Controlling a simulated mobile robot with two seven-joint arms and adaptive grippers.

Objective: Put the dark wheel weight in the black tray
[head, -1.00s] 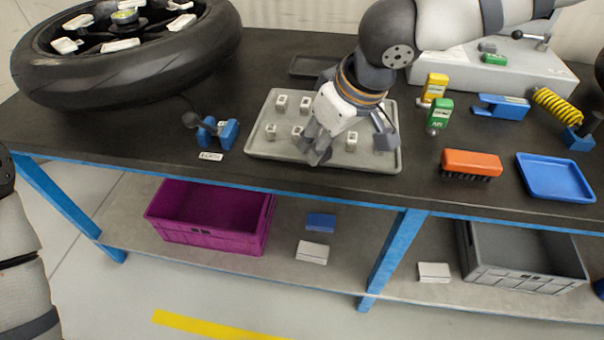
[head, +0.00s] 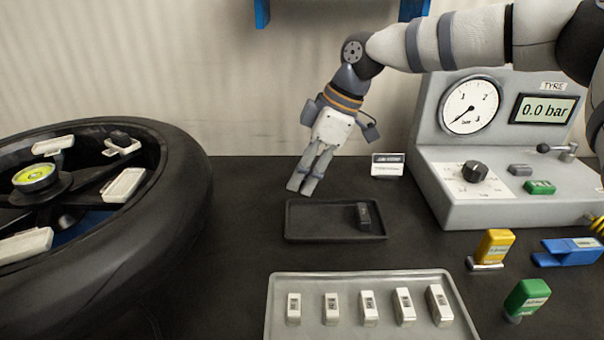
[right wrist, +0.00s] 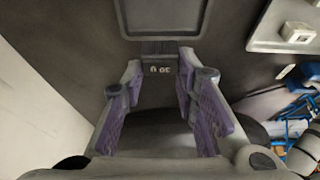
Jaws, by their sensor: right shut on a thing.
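My right gripper (head: 302,184) points down just behind and left of the black tray (head: 300,231), above the bench. In the right wrist view its fingers are shut on a small dark wheel weight (right wrist: 158,62) with pale marking. In the head view the held weight is hard to make out. The black tray also shows at the top of the right wrist view (right wrist: 160,34), apart from the held weight. Another dark block (head: 364,216) lies at the right end of the black tray. My left gripper is out of view.
A grey tray (head: 380,279) with several pale weights stands in front. A large tyred wheel (head: 185,215) is at left. The gauge unit (head: 510,215), a white label card (head: 388,166), a yellow item (head: 495,246) and a green item (head: 527,297) are at right.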

